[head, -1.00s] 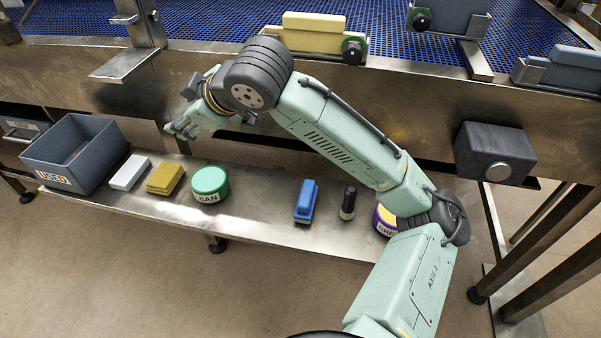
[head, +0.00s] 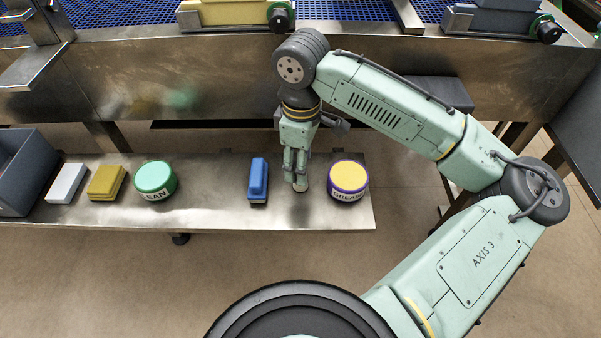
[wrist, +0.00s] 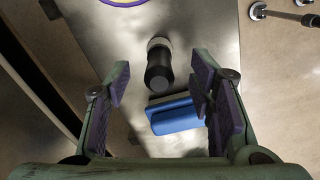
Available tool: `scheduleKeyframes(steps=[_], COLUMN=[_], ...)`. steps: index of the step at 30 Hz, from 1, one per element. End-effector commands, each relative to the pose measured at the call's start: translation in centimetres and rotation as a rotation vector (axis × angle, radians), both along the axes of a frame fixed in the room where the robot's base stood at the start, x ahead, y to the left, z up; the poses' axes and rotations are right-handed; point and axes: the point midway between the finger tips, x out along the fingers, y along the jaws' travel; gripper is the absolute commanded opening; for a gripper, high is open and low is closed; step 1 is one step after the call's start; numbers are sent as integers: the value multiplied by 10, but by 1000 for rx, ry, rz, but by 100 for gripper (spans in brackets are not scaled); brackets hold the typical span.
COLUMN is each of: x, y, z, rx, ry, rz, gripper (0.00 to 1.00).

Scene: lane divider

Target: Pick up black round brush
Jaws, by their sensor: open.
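The black round brush (wrist: 158,68) stands upright on the metal shelf in the wrist view, its dark handle end toward the camera and a pale band at its base. My gripper (wrist: 160,88) is open and empty, with its two fingers on either side of the brush in that picture and apart from it. In the head view my gripper (head: 297,185) points down over the shelf between the blue brush and the grease tub, and it mostly hides the black brush.
A blue brush (head: 258,179) lies close to the left, also in the wrist view (wrist: 173,115). A purple-and-yellow grease tub (head: 348,181) is close to the right.

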Motion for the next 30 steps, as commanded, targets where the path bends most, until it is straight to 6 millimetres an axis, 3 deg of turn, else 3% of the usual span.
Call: scheduleKeyframes(steps=[9, 18, 30], x=[0, 1, 1], y=[0, 1, 1], z=[-43, -50, -49], rx=[-1, 1, 1], ry=[1, -1, -1], rz=[1, 1, 1], gripper=[49, 49, 23])
